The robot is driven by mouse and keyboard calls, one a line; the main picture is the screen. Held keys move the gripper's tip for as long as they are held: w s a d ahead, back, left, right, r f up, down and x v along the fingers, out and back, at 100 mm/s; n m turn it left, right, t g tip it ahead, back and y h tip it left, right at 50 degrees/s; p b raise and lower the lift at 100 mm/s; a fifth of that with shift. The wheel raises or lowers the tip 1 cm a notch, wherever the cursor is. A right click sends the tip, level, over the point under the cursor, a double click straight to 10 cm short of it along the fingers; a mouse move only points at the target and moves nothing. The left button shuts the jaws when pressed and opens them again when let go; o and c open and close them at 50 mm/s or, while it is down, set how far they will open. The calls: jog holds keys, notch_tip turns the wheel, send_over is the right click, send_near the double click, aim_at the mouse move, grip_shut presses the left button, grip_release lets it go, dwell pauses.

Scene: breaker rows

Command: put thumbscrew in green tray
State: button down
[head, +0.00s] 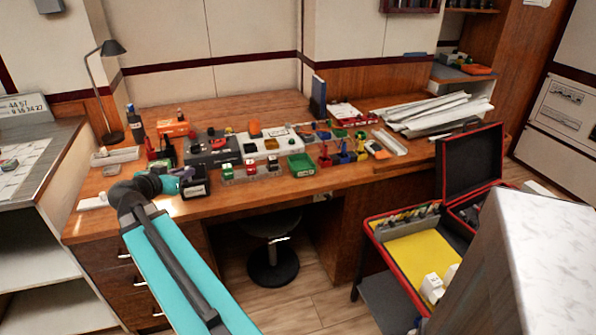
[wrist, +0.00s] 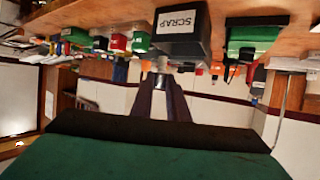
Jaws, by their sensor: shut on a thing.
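My gripper (wrist: 160,80) is shut on a small grey, metallic-looking piece (wrist: 160,64), likely the thumbscrew, at its fingertips in the wrist view. The piece is small and partly hidden by the fingers. In the head view my gripper (head: 183,174) is at the left front of the desk, by the black bin, and the held piece cannot be made out. The green tray (head: 301,164) stands on the desk to the right, apart from my gripper. I cannot tell what lies in it.
The black bin (head: 195,188), marked SCRAP in the wrist view (wrist: 180,30), is close to my gripper. A red-edged case (head: 372,225) is open at the right.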

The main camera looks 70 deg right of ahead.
aim_at(298, 160)
jog(key=s+d+f+m+g+b, duration=0.1)
jog(key=s+d+f+m+g, duration=0.1)
jog(key=s+d, duration=0.6)
jog(key=s+d+f+m+g+b, duration=0.1)
jog(key=s+d+f+m+g, duration=0.1)
jog(key=s+d, duration=0.7)
jog(key=s+m+g, duration=0.1)
jog(key=s+g, duration=0.1)
jog(key=s, duration=0.6)
jog(key=shift+f+m+g+y, duration=0.25)
jog(key=shift+m+g+y, duration=0.05)
jog(key=shift+m+y, duration=0.1)
jog(key=shift+s, duration=0.1)
jog(key=d, duration=0.5)
jog(key=d+f+p, duration=0.1)
jog(key=d, duration=1)
jog(key=shift+f, duration=0.25)
jog(key=shift+a, duration=0.1)
jog(key=shift+f+p, duration=0.5)
jog(key=shift+f, duration=1.2)
jog(key=shift+f, duration=0.15)
